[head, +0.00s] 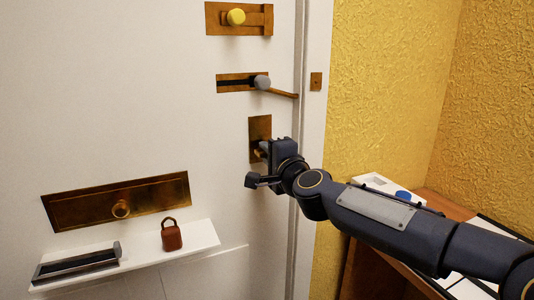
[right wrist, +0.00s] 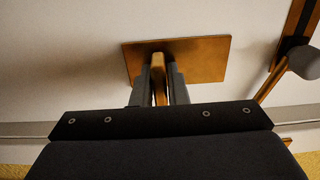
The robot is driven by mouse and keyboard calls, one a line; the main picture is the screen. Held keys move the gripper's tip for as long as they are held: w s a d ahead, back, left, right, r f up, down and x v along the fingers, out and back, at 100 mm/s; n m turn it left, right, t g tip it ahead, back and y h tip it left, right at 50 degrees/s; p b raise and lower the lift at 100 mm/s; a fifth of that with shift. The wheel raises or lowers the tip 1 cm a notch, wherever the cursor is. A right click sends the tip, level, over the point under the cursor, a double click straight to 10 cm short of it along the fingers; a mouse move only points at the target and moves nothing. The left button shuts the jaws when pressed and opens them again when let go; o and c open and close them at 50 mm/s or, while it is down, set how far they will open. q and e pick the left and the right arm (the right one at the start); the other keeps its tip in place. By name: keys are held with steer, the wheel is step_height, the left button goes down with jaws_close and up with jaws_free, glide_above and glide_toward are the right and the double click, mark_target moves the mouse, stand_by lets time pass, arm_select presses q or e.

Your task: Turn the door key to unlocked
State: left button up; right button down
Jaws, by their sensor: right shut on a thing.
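The brass lock plate (head: 260,127) is on the white door near its right edge, below a slide bolt. My right gripper (head: 264,150) is at the lower part of this plate and hides most of the key in the head view. In the right wrist view, the brass key (right wrist: 159,85) stands out from the plate (right wrist: 205,57) between the two grey fingers of my right gripper (right wrist: 160,75), which are shut on it. I cannot tell from the frames whether the lock is locked or unlocked. My left gripper is not in view.
Above are a bolt with a grey knob (head: 262,82) and a latch with a yellow knob (head: 236,17). A brass mail flap (head: 90,208) and a shelf (head: 205,236) holding a brown padlock (head: 171,236) are lower left. A wooden desk (head: 445,206) stands right, under my arm.

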steer(key=n+p, duration=0.1)
steer(key=n, duration=0.3)
steer(key=shift+p, duration=0.35)
steer(key=n+p, duration=0.1)
steer(key=n, duration=0.3)
steer(key=shift+n+p, duration=0.3)
steer(key=n+p, duration=0.1)
steer(key=n, duration=0.3)
steer(key=shift+n+p, duration=0.75)
steer(key=shift+n, duration=1.35)
steer(key=shift+f, duration=0.1)
steer(key=c, duration=1.5)
jaws_free()
steer(key=shift+o, duration=0.2)
